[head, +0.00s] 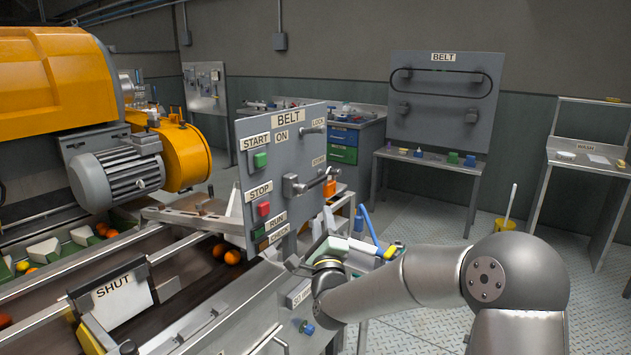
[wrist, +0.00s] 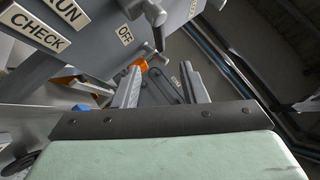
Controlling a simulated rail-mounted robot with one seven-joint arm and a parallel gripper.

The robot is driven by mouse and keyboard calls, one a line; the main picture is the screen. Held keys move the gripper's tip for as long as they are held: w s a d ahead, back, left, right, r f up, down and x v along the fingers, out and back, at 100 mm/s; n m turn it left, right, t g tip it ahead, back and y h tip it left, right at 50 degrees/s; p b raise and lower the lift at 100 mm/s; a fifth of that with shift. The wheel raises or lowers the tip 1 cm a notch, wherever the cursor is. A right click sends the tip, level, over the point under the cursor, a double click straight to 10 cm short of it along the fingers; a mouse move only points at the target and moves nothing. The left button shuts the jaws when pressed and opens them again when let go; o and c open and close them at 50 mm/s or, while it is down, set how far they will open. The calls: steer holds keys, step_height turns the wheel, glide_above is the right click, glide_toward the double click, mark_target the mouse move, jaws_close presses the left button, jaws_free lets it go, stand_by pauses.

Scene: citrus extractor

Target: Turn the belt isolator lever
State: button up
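The grey BELT panel (head: 283,165) stands upright left of my arm in the head view. The isolator lever (head: 308,184) sits on its right half, its grey handle sticking out to the right. In the wrist view the dark lever (wrist: 148,14) shows at the top, beside the OFF label (wrist: 124,34). My gripper (wrist: 161,75) is open, with two grey fingers apart and nothing between them. It is below the lever and not touching it in the wrist view. In the head view my gripper (head: 326,224) is low at the panel's right edge, its fingers partly unclear.
START (head: 260,159) and STOP (head: 264,209) buttons are on the panel's left half. A smaller LOCK handle (head: 313,130) is above the lever. A blue-handled tool (head: 369,225) stands right of my gripper. The conveyor with oranges (head: 232,257) runs at left.

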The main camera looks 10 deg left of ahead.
mark_target(317, 178)
steer(key=p+x, duration=0.3)
steer(key=x, duration=1.1)
steer(key=shift+w, duration=0.1)
jaws_close()
